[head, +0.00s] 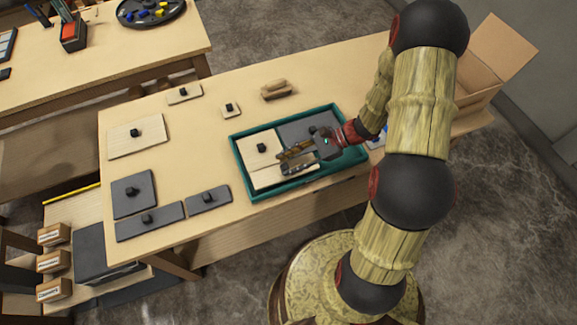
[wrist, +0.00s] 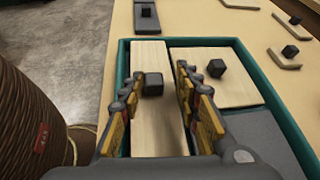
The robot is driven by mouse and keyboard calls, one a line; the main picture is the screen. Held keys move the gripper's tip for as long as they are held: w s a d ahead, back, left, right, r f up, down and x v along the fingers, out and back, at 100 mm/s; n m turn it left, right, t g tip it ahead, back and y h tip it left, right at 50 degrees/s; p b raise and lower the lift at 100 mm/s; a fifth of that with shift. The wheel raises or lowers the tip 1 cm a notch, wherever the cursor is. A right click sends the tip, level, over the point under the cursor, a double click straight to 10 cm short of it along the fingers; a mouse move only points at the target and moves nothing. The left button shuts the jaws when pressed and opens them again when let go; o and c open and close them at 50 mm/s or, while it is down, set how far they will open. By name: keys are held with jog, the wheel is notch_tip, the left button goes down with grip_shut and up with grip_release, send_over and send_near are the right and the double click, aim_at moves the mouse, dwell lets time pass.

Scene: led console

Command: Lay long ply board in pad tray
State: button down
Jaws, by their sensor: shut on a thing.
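The long ply board (wrist: 158,125) is a pale narrow strip with a black knob (wrist: 152,84). It lies along one long side of the teal pad tray (head: 239,166), within its walls; I cannot tell whether it rests fully on the floor. In the head view the board (head: 262,180) shows partly under my gripper (head: 291,162). My gripper is shut on the board's knob, with a finger on either side in the wrist view (wrist: 165,92). The tray's rim also shows in the wrist view (wrist: 122,68).
A wider ply board (head: 262,147) and a grey board (head: 298,128) lie in the tray beside it. Several knobbed ply and grey boards, such as a large ply one (head: 136,137), lie on the table to the left. A cardboard box (head: 490,60) stands at the right.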

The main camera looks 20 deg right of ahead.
notch_tip(320, 180, down, 2)
jog(key=shift+r, duration=0.1)
jog(key=c, duration=1.3)
grip_release()
